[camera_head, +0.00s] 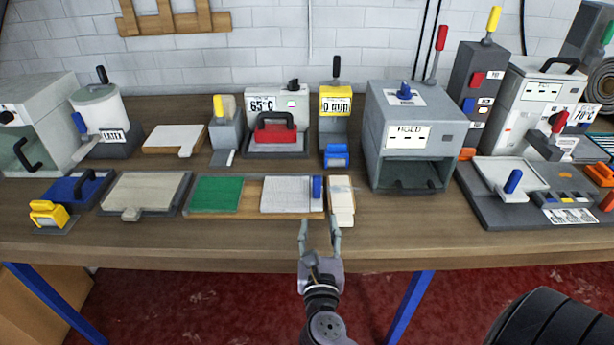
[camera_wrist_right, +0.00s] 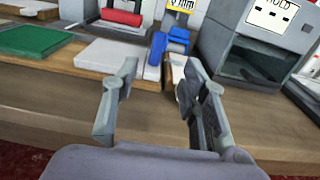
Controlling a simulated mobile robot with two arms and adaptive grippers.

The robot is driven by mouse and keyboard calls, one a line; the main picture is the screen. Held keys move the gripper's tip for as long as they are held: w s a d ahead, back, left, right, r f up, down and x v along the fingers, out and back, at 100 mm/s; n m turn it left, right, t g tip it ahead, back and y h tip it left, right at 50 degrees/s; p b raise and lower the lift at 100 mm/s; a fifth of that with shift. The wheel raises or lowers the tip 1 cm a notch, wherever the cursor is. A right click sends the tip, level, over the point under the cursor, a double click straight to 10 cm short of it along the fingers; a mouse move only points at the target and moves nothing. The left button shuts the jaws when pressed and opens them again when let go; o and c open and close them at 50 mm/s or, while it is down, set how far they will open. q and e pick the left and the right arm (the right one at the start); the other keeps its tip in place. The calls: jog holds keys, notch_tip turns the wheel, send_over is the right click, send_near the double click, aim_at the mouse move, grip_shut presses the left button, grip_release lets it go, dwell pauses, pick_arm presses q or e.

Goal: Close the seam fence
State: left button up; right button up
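A wooden board (camera_head: 251,208) at the table's front middle carries a green pad (camera_head: 216,194) and a pale ruled panel (camera_head: 288,194). An upright blue piece (camera_head: 317,187) stands at the panel's right end; it may be the seam fence, but no label tells. The blue piece (camera_wrist_right: 156,52) also shows in the right wrist view, between the fingertips in the picture but beyond them. My right gripper (camera_head: 319,224) is open and empty at the table's front edge, in front of the board's right end. My left gripper is out of view.
A cream block (camera_head: 341,200) lies right of the board. The table's front strip (camera_head: 200,236) is clear.

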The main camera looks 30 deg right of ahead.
aim_at(317, 183)
jog(key=p+x, duration=0.2)
jog(key=x, duration=1.5)
jog(key=shift+w+f+p, duration=0.1)
jog(key=shift+w+p, duration=0.05)
jog(key=shift+p, duration=0.15)
jog(key=shift+c, duration=0.2)
grip_shut()
jog(key=shift+a, duration=0.1)
